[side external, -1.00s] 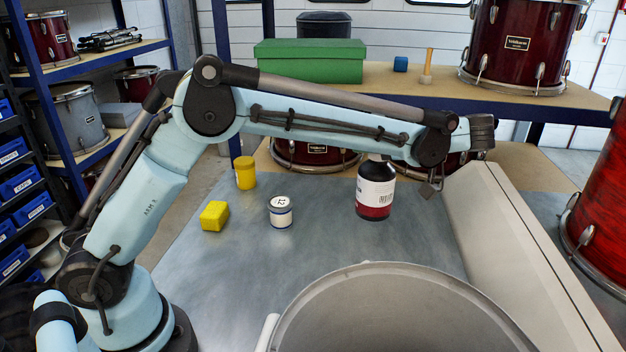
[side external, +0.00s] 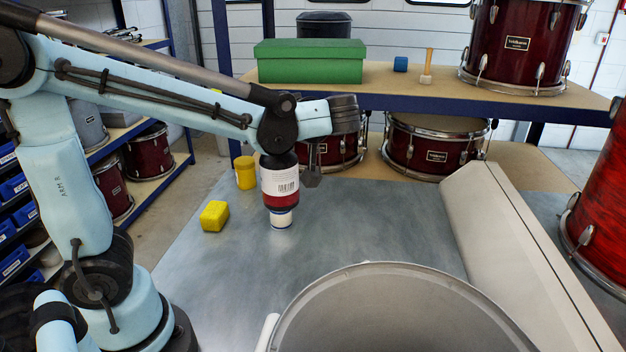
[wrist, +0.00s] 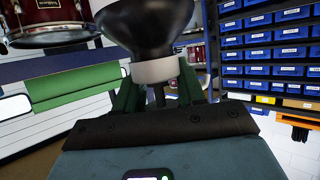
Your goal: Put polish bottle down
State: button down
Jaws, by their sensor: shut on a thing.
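The polish bottle (side external: 280,185) is black with a white label and a dark red lower band. It hangs upright below my wrist in the side view. My gripper (wrist: 158,85) is shut on it in the wrist view, where the bottle's dark body and white end part (wrist: 154,70) show between the green fingers. In the side view the fingers are hidden by my wrist and the bottle. The bottle's lower end overlaps a small white jar with blue bands (side external: 281,220) and hides its top. I cannot tell whether they touch.
A yellow block (side external: 214,216) and a yellow pot (side external: 245,173) stand left of the bottle on the grey bench (side external: 370,235). Bare bench lies to the right, bounded by a pale slanted panel (side external: 530,250). A large drum shell (side external: 400,305) stands in front.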

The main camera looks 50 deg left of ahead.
jog(key=s+a+f, duration=0.4)
jog(key=s+a, duration=0.1)
jog(key=s, duration=0.5)
notch_tip(320, 180, down, 8)
jog(key=shift+d, duration=0.2)
dwell(0.4)
jog(key=shift+f, duration=0.15)
jog(key=c, duration=0.7)
grip_release()
jog(key=shift+o, duration=0.2)
jog(key=v, duration=0.7)
jog(key=shift+d, duration=0.3)
jog(key=shift+s, duration=0.1)
